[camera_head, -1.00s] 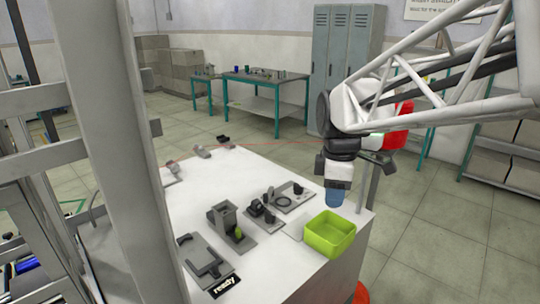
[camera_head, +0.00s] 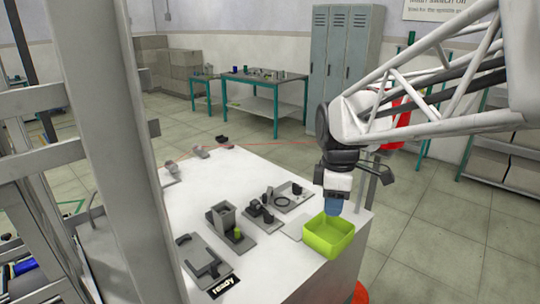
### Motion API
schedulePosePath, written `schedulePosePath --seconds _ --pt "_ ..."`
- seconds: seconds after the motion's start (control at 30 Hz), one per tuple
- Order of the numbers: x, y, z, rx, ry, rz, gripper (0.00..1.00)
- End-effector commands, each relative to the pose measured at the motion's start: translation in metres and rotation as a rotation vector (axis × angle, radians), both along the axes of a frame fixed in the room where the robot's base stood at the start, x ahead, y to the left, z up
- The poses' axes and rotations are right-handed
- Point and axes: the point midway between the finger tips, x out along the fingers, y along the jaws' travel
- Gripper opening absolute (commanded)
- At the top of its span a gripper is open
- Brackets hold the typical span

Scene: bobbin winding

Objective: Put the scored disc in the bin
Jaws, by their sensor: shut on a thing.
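The yellow-green bin (camera_head: 329,240) is an open square box at the right front corner of the white table. My gripper (camera_head: 333,208) points down, with its blue end at the bin's back edge in the picture, at or just above rim height. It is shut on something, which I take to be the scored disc. The disc itself cannot be made out, as the jaw tips are small and partly hidden.
Left of the bin, the white table (camera_head: 290,268) carries a grey fixture with a square hopper (camera_head: 224,214), black parts on a plate (camera_head: 268,198), a lever plate (camera_head: 203,262) and a "ready" sign (camera_head: 224,286). The table's front is clear.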

Motion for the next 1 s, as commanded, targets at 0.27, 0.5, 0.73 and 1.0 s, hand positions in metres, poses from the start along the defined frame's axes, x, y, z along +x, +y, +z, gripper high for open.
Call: schedulePosePath --seconds 0.27,0.5,0.73,1.0 --pt "0.000 0.000 -0.018 0.000 0.000 0.000 0.17" --pt "0.000 0.000 -0.026 0.000 0.000 0.000 0.17" --pt "0.000 0.000 -0.027 0.000 0.000 0.000 0.17" --pt "0.000 0.000 -0.027 0.000 0.000 0.000 0.17"
